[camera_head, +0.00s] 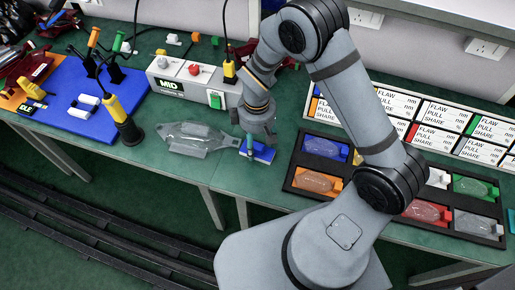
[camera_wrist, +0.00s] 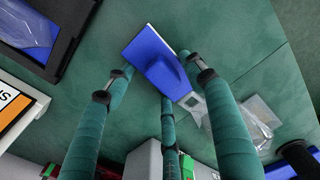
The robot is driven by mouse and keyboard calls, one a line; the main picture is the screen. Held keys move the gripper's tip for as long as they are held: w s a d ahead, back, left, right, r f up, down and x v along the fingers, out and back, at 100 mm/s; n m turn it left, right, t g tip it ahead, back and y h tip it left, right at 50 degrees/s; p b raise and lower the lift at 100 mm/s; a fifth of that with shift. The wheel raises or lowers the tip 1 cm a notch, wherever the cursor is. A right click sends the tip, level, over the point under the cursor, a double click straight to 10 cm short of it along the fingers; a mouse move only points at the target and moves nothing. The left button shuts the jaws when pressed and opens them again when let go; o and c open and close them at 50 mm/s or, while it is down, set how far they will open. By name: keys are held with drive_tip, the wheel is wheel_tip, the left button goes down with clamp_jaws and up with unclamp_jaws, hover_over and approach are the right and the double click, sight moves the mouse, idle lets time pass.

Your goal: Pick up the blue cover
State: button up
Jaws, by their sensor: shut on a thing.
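The blue cover (camera_wrist: 147,48) is a flat blue plate with a raised blue block on it, seen in the wrist view. It lies at the right end of the clear lamp lens (camera_head: 192,139) on the green table. In the head view the blue cover (camera_head: 264,154) is partly hidden by my gripper (camera_head: 250,145). The green-padded fingers of my gripper (camera_wrist: 160,76) are closed around the cover's raised block. A grey tab (camera_wrist: 194,103) shows beside the block, towards the clear lens (camera_wrist: 258,118). I cannot tell whether the cover is lifted off the table.
A black tray (camera_head: 291,186) with coloured and clear lenses stands to the right. Labelled boxes (camera_head: 437,112) are behind it. A grey control box (camera_head: 172,84) with buttons stands behind the lens. The front table strip is clear.

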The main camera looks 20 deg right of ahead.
sight(256, 142)
drive_tip(key=c, duration=0.4)
drive_tip(key=shift+o, duration=0.2)
drive_tip(key=shift+r, duration=0.4)
wheel_tip(256, 142, up, 4)
drive_tip(key=shift+s+a+f+b, duration=0.1)
drive_tip(key=shift+a+f+b, duration=0.05)
drive_tip(key=shift+f+b, duration=0.15)
drive_tip(key=s+a+r+b, duration=0.1)
drive_tip(key=s+a+r, duration=0.5)
drive_tip(key=s, duration=0.3)
drive_tip(key=shift+s+r, duration=0.25)
drive_tip(key=shift+r, duration=0.15)
drive_tip(key=shift+a, duration=0.1)
drive_tip(key=o, duration=0.5)
drive_tip(key=c, duration=0.6)
drive_tip(key=shift+c, duration=0.2)
